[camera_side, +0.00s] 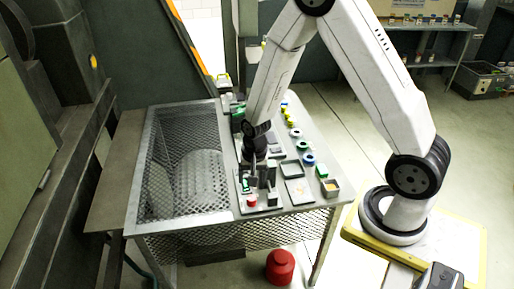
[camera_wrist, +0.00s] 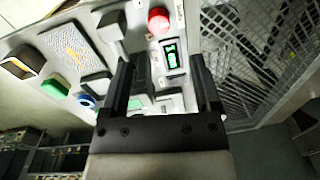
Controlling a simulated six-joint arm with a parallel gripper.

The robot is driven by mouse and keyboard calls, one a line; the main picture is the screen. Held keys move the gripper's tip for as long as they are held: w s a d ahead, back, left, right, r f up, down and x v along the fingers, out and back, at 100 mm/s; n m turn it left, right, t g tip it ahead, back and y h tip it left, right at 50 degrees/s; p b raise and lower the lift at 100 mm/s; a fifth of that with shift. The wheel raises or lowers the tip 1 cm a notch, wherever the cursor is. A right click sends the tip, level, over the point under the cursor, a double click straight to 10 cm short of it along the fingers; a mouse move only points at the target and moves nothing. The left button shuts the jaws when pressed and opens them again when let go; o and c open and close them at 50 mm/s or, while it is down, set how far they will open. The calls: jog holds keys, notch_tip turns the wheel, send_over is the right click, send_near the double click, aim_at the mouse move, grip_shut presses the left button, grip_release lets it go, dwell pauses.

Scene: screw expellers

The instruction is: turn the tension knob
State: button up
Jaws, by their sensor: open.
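My gripper (camera_side: 259,178) points down over the front left part of the control panel (camera_side: 325,176). In the wrist view, its two dark fingers (camera_wrist: 163,70) stand apart with a gap between them, and nothing is held. A red round knob or button (camera_wrist: 158,20) sits beyond the fingertips, beside a small green-lit display (camera_wrist: 173,56). The red piece also shows at the panel's front edge in the side view (camera_side: 251,202). A blue-ringed round knob (camera_wrist: 87,101) lies left of the fingers. I cannot tell which round piece is the tension knob; the labels are too small to read.
A dark lever-like block (camera_wrist: 113,27) rises near the left finger. A green block (camera_wrist: 54,88) and an open box (camera_wrist: 18,63) stand farther left. A wire-mesh bin (camera_side: 180,215) adjoins the panel.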

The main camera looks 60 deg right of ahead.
aim_at(252, 198)
jog(key=shift+w+d+f+m, duration=0.1)
jog(key=shift+f+m, duration=0.15)
jog(key=shift+f, duration=0.2)
jog(key=shift+w+d+f+m, duration=0.1)
jog(key=shift+f+m, duration=0.15)
jog(key=shift+f, duration=0.2)
jog(key=shift+f, duration=0.2)
jog(key=shift+w+a+f, duration=0.1)
jog(key=shift+f, duration=3.6)
grip_shut()
